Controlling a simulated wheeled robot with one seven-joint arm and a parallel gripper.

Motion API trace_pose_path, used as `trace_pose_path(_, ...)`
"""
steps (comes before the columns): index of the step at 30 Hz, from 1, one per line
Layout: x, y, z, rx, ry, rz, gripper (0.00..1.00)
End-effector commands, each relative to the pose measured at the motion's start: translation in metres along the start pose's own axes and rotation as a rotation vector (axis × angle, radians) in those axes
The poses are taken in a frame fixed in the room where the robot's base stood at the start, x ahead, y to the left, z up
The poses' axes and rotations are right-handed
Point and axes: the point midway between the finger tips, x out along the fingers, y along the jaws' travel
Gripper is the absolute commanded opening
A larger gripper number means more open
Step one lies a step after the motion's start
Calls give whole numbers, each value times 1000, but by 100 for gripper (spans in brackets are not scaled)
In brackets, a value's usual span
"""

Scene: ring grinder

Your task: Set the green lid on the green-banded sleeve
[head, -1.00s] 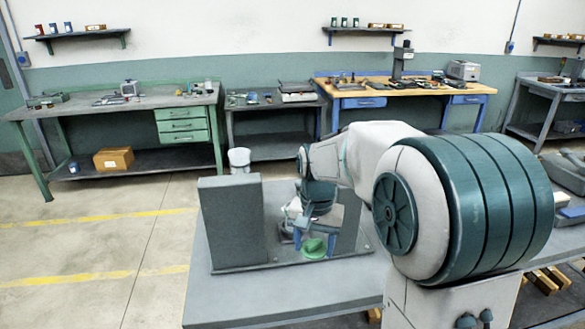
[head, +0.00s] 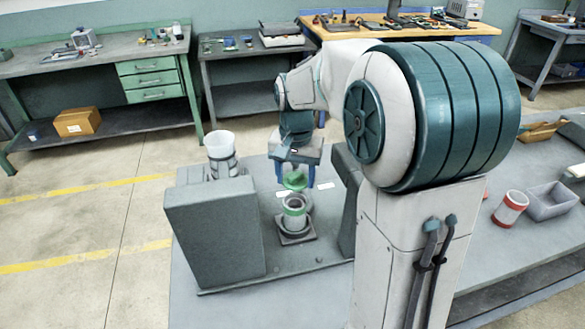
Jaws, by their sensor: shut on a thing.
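The green lid (head: 294,181) is held between the blue fingers of my gripper (head: 295,177), which is shut on it. The green-banded sleeve (head: 294,213) stands upright on a dark square base, a little below the lid in the picture. The lid appears raised above the sleeve's open top, with a small gap in view. From this angle I cannot tell whether it is exactly centred. My wrist hides part of the area behind the lid.
A grey block (head: 213,235) stands left of the sleeve, and a dark upright panel (head: 345,200) stands to its right. A white cup (head: 221,150) is behind the block. A red-banded sleeve (head: 510,208) and a grey bin (head: 551,202) are at the right.

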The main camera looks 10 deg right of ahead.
Motion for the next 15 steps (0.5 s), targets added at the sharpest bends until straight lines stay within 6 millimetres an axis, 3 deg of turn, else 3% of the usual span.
trace_pose_path(15, 45, -1, 1, -4, -2, 1, 34)
